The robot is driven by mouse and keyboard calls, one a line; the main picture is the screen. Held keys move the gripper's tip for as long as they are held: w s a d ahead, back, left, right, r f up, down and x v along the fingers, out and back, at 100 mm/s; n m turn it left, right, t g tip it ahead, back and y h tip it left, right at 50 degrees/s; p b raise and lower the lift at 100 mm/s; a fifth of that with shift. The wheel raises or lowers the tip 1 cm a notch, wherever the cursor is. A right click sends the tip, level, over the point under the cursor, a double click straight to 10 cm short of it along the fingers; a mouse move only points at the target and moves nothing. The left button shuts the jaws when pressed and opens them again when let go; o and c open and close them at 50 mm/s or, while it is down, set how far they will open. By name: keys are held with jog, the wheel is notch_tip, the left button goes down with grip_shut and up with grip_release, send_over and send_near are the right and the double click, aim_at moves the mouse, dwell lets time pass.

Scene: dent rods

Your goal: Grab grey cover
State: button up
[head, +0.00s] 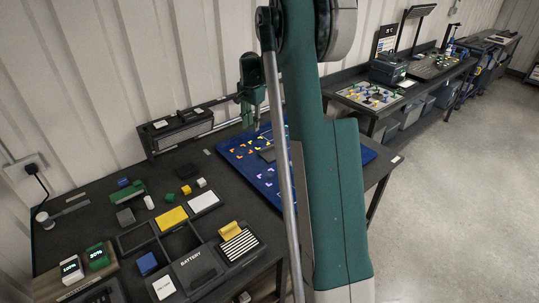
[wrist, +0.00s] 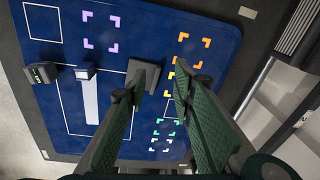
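A flat dark grey piece, which looks like the grey cover (wrist: 140,70), lies on the blue mat (wrist: 215,25) in the wrist view. It is partly hidden by my left-hand finger. My gripper (wrist: 165,76) is open over the mat, with nothing visibly held between its fingers. I cannot tell whether a finger touches the grey piece. In the head view, my gripper (head: 252,118) points down at the back of the blue mat (head: 232,148), and a grey piece (head: 267,154) shows there beside my arm.
A dark block (wrist: 41,73) and a small grey-blue block (wrist: 85,71) sit on the mat. In the head view, a tray with a battery compartment (head: 196,267), a yellow block (head: 173,218) and several small blocks stand left. A long dark box (head: 180,131) stands along the wall.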

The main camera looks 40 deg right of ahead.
aim_at(271, 154)
jog(key=d+f+m, duration=0.1)
jog(key=d+f, duration=0.2)
jog(key=w+d+f+m, duration=0.1)
jog(key=d+f, duration=0.3)
jog(key=w+d+f+m+g, duration=0.1)
jog(key=d+f, duration=0.2)
jog(key=shift+w+d+f+y, duration=0.15)
jog(key=shift+w+f+y, duration=0.15)
jog(key=shift+f, duration=0.1)
jog(key=shift+s+f, duration=0.1)
jog(key=shift+f, duration=1.2)
jog(key=shift+s+f, duration=0.1)
jog(key=shift+f, duration=2.45)
jog(key=shift+a, duration=0.2)
grip_shut()
